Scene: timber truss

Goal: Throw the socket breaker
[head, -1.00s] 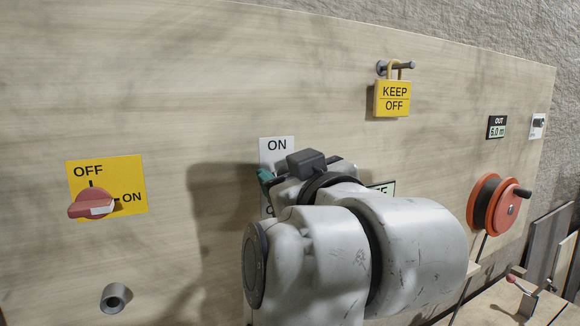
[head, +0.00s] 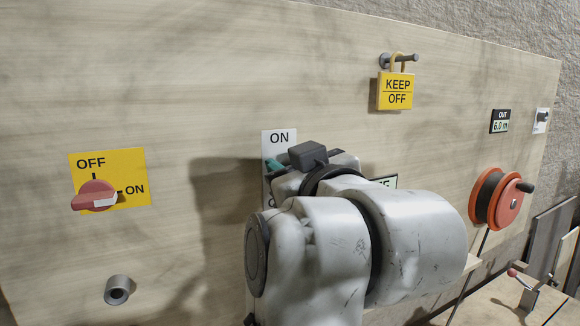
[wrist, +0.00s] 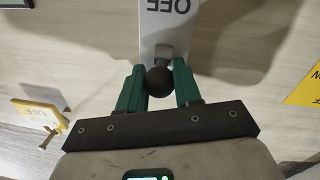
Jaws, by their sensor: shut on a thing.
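The breaker's white plate (head: 279,138) is on the plywood wall, with ON at its top in the head view; my arm hides most of the rest. The wrist view shows the plate upside down, with its OFF end (wrist: 168,8) at the top. A dark ball knob (wrist: 159,81) on a short lever stands out from the plate. My gripper (wrist: 160,84) has its green fingers on either side of the knob and is shut on it. In the head view only a bit of green finger (head: 274,165) shows; the knob is hidden.
A yellow OFF/ON plate with a red rotary switch (head: 95,195) is at left, above a grey tube (head: 118,289). A yellow KEEP OFF padlock (head: 395,91) hangs on a peg at upper right. An orange cable reel (head: 497,198) is at right.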

